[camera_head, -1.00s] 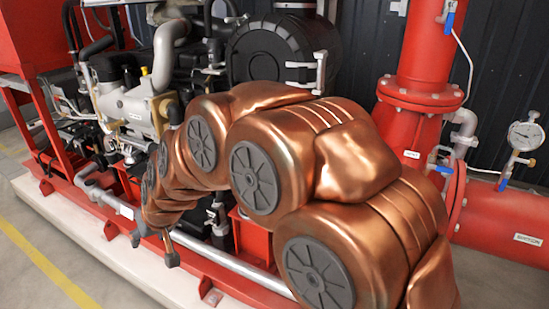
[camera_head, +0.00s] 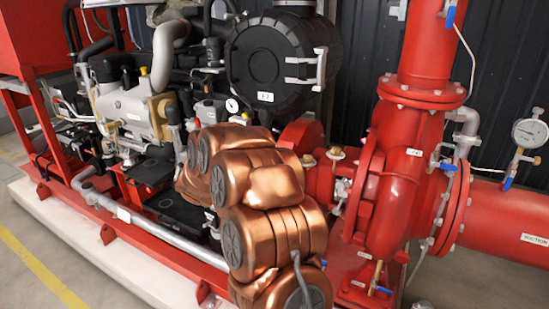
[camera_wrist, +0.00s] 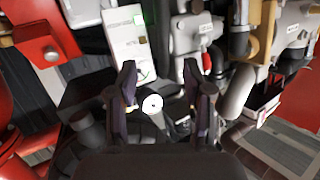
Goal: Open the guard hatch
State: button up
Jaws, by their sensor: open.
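My gripper (camera_wrist: 159,70) is in the wrist view, its two dark fingers apart with nothing held between them. A small round white dial (camera_wrist: 153,103) shows beyond and between the fingers. In the head view my copper arm hides the gripper and part of the middle of the pump set. I cannot clearly make out the guard hatch in either view. A red rounded housing (camera_head: 301,136) beside the pump is partly behind my arm, and I cannot tell if it bears the hatch.
The red pump casing (camera_head: 400,185) and suction pipe (camera_head: 490,215) stand right of my arm. A black drum (camera_head: 268,62) is behind it. The engine (camera_head: 130,105) is left. A grey pipe (camera_head: 165,235) runs along the base front. Yellow-lined floor (camera_head: 30,275) is clear.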

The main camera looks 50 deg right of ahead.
jog(key=s+d+f+m+g+h+b, duration=0.1)
jog(key=s+d+f+m+g+h, duration=0.2)
jog(key=d, duration=0.4)
jog(key=s+d+f+m+g+h, duration=0.1)
jog(key=s+d+g+h, duration=0.3)
jog(key=d, duration=0.3)
jog(key=d+t, duration=0.1)
jog(key=d, duration=0.7)
jog(key=shift+w+r+p, duration=0.15)
jog(key=shift+w+p, duration=0.15)
jog(key=shift+w, duration=0.05)
jog(key=shift+a, duration=0.1)
grip_shut()
